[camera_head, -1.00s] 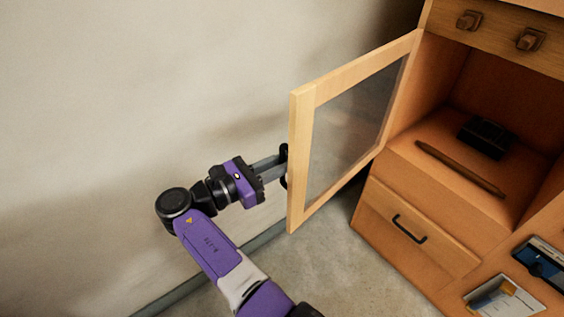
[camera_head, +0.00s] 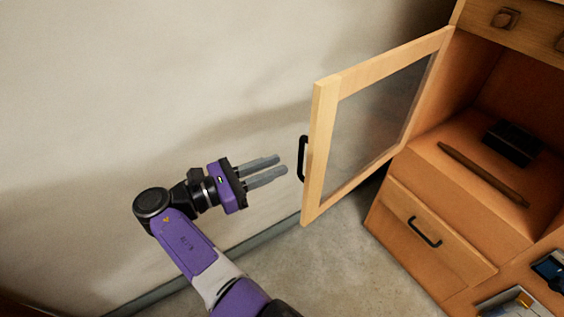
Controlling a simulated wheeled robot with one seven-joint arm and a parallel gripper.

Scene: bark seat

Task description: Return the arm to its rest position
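My gripper (camera_head: 280,167) is at the left of the open cabinet door, with its two grey fingers spread apart and nothing between them. The fingertips point at the black door handle (camera_head: 302,159) and stand a short gap away from it. My purple and black arm reaches up from the bottom of the view. The glass-paned wooden door (camera_head: 326,112) stands swung wide open to the left of the cabinet.
The wooden cabinet (camera_head: 405,252) stands at the right, with a shut lower drawer and its handle (camera_head: 424,232). A dark block (camera_head: 512,142) and a brown stick (camera_head: 482,174) lie inside. A bare wall is behind my arm; open floor (camera_head: 300,268) lies below the door.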

